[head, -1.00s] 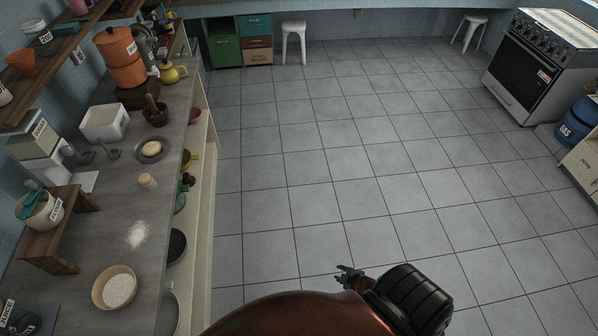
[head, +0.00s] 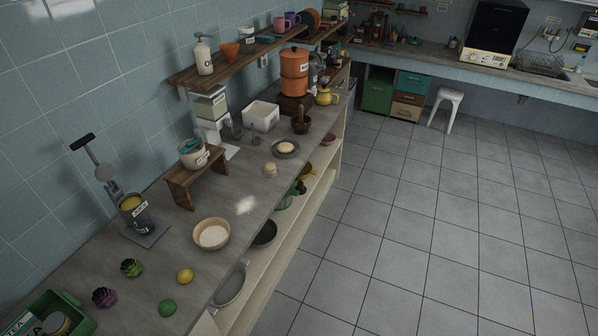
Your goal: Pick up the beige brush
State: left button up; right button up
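A small beige, stubby object (head: 270,168) stands on the counter near its front edge, between the plate with a bun and the white powder patch. It may be the beige brush, but it is too small to be sure. Nothing touches it. Neither of my grippers is in the head view now, so their state is hidden.
The grey counter (head: 262,222) runs along the left wall. Nearby are a plate (head: 285,154), a bowl of flour (head: 211,234), a wooden stand (head: 195,176), a mortar (head: 300,122) and a white bin (head: 261,115). A shelf (head: 255,62) overhangs the back. The floor (head: 440,220) is clear.

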aim_at(270, 168)
jog(key=z, duration=0.75)
jog(key=i, duration=3.35)
jog(key=u, duration=3.9)
